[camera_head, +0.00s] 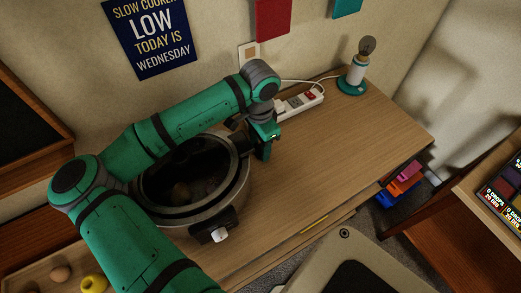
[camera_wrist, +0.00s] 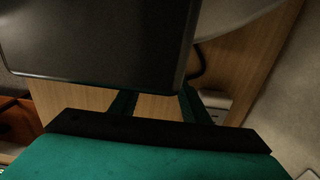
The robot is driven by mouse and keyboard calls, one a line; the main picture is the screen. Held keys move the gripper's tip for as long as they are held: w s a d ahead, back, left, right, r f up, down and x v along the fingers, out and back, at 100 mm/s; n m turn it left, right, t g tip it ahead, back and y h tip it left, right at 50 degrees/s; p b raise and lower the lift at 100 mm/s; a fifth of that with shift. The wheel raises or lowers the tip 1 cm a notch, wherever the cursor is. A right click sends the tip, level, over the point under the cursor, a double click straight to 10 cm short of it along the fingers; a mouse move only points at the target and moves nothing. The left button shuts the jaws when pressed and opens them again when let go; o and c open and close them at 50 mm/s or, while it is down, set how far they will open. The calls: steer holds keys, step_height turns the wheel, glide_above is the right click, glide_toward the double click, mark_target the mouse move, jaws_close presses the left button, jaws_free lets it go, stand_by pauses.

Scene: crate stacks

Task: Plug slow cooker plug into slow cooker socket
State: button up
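The slow cooker (camera_head: 243,185) stands on the wooden counter, partly hidden behind my arm. A white power strip (camera_head: 300,103) with a red switch lies behind it near the wall; I cannot tell which outlet is the slow cooker socket. My gripper (camera_head: 264,150) points down just right of the slow cooker, in front of the strip. In the wrist view its two fingers stand apart, and a large dark block (camera_wrist: 100,40) hides their tips. A dark cable (camera_wrist: 196,65) shows beside that block. I cannot make out the slow cooker plug or whether it is held.
A lamp (camera_head: 354,75) with a teal base stands at the back right, its white cord running to the strip. A wall plate (camera_head: 248,52) is behind my arm. The counter (camera_head: 350,150) is clear on the right. Eggs (camera_head: 60,273) and a yellow ring (camera_head: 94,284) lie front left.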

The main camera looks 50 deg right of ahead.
steer(key=shift+d, duration=0.1)
steer(key=c, duration=0.6)
steer(key=shift+c, duration=0.2)
step_height(320, 180, up, 10)
stand_by(0.3)
